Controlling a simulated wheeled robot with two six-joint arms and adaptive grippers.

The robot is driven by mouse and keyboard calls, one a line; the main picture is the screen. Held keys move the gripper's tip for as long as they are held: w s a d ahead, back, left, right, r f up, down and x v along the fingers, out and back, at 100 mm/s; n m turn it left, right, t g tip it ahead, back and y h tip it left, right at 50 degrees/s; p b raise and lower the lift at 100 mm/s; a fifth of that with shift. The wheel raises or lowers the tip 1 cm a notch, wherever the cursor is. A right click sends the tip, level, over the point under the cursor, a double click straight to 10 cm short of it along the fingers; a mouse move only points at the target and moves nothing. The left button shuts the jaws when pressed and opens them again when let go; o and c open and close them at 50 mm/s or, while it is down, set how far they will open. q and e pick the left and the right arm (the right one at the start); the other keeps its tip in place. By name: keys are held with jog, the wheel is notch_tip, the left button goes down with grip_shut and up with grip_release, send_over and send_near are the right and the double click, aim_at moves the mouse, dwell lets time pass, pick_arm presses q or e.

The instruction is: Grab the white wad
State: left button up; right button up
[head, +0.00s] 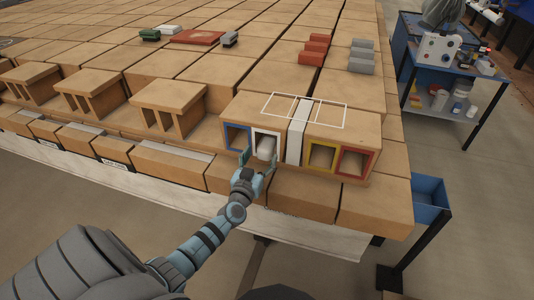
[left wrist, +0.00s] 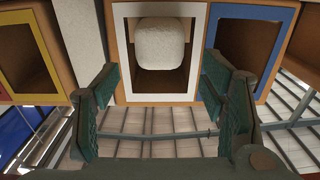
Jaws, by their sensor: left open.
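The white wad (head: 265,148) sits in the white-framed opening of a hollow brick, near its mouth. In the left wrist view the wad (left wrist: 160,43) is a pale, rounded, rough-surfaced lump, and the white frame (left wrist: 123,70) surrounds it. My left gripper (head: 259,165) is just in front of this opening. In the left wrist view its two green fingers (left wrist: 162,92) are spread wide, one on each side of the opening, with nothing between them. The wad lies ahead of the fingers, apart from them. My right gripper is not in view.
A blue-framed opening (head: 237,137) is beside the white one; yellow (head: 321,156) and red (head: 355,163) framed openings lie right of a pale upright strip (head: 298,130). Red blocks (head: 314,49) and grey blocks (head: 361,57) stand on top. A blue workbench (head: 440,75) stands at right.

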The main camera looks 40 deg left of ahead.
aim_at(267, 149)
pick_arm(q)
jog(key=shift+x, duration=1.2)
jog(key=shift+s+d+f, duration=0.1)
jog(key=c, duration=0.9)
jog(key=shift+c, duration=0.2)
